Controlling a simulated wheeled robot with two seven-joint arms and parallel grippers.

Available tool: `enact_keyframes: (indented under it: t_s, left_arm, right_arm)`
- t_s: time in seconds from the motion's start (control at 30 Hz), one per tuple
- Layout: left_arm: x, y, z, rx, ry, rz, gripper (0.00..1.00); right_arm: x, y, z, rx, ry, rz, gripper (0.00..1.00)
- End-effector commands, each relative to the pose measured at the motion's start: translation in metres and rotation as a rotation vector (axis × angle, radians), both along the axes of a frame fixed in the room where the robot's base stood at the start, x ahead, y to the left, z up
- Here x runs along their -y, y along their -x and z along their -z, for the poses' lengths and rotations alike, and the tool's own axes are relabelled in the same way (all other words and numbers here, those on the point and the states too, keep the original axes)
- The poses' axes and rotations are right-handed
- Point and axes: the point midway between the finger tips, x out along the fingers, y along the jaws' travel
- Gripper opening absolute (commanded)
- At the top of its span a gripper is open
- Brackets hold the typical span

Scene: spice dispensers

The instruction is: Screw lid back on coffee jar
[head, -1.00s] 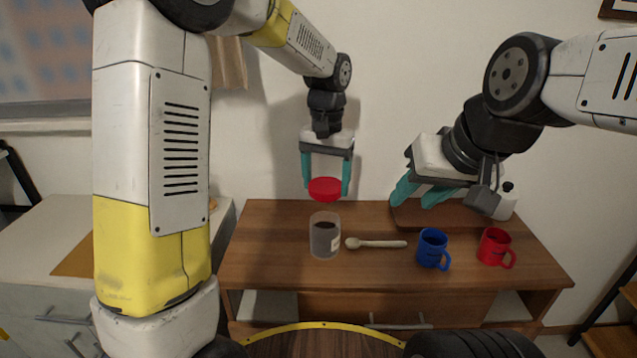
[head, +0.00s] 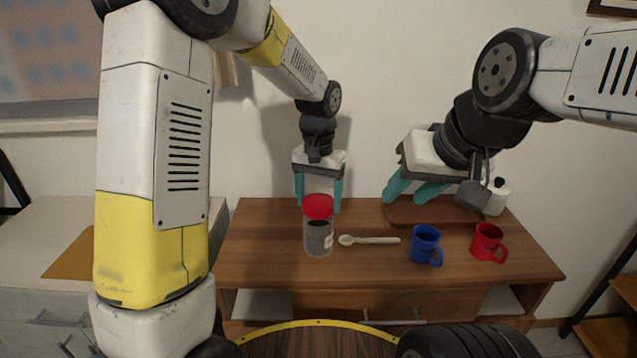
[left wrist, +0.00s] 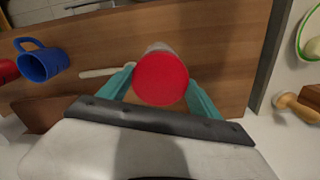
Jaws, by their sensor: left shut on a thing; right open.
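The clear coffee jar (head: 318,241), with dark coffee inside, stands upright on the wooden cabinet top. My left gripper (head: 319,207) is shut on the red lid (head: 318,206) and holds it level right over the jar's mouth. I cannot tell whether the lid touches the rim. In the left wrist view the red lid (left wrist: 161,79) sits between the teal fingers and covers most of the jar, whose wall shows only at its far edge. My right gripper (head: 411,190) is open and empty, above the back right of the cabinet.
A wooden spoon (head: 370,240) lies right of the jar. A blue mug (head: 425,246) and a red mug (head: 487,242) stand further right. A wooden board (head: 400,213) and a white bottle (head: 497,198) are at the back right. The cabinet top (head: 262,240) is clear left of the jar.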

Motion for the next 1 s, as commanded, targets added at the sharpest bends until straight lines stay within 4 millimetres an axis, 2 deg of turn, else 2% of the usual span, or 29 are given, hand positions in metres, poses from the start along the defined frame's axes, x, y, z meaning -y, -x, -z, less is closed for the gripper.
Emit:
enact_keyframes:
  t_s: [1.0]
  left_arm:
    - [0.000,0.000,0.019,0.001,-0.001,0.000,0.28]
  right_arm:
    - [0.000,0.000,0.000,0.000,0.000,0.000,0.40]
